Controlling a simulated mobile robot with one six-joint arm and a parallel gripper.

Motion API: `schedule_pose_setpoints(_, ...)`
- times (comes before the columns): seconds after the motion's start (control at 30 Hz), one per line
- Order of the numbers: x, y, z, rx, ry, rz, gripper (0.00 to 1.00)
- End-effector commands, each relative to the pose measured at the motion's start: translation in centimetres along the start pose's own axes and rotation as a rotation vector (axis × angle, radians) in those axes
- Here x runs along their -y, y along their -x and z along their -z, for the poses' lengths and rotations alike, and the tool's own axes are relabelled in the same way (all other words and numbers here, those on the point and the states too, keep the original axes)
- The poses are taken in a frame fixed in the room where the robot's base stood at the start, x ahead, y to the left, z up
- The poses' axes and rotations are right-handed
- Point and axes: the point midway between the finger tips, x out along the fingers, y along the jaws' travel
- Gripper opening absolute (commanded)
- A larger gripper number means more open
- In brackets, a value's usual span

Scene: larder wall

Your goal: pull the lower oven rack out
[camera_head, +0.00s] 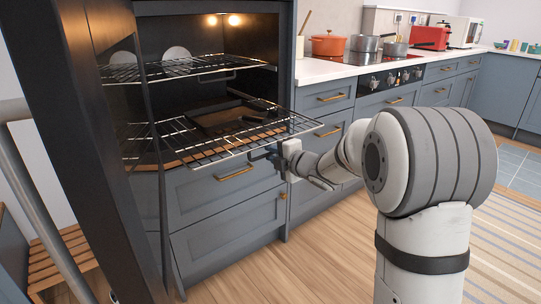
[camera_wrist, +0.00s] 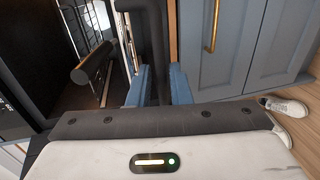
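The lower oven rack (camera_head: 215,150) is a wire shelf that sticks out well past the front of the oven, roughly level. A dark baking tray (camera_head: 200,122) sits on its rear part. The rack's dark front handle (camera_wrist: 158,40) shows in the wrist view, between the two blue finger pads. My gripper (camera_wrist: 159,88) looks shut on this handle, one pad on each side.
The upper rack (camera_head: 180,68) sits inside the lit oven with pale round things on it. A dark tall door panel (camera_head: 115,150) stands open at the left. Drawers (camera_head: 225,190) lie below the rack. Wooden floor (camera_head: 285,270) in front is clear. Pale shoes (camera_wrist: 285,106) show at right.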

Motion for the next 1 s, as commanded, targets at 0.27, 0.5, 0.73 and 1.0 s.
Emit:
schedule_pose_setpoints(0.27, -0.3, 2.5, 0.1, -0.001, 0.000, 0.000, 0.18)
schedule_pose_setpoints(0.5, -0.2, 6.5, 0.0, 0.002, 0.000, 0.000, 0.18)
schedule_pose_setpoints(0.73, 0.0, 7.8, 0.0, 0.001, 0.000, 0.000, 0.18)
schedule_pose_setpoints(1.0, -0.1, 7.9, 0.0, 0.004, -0.002, 0.001, 0.18)
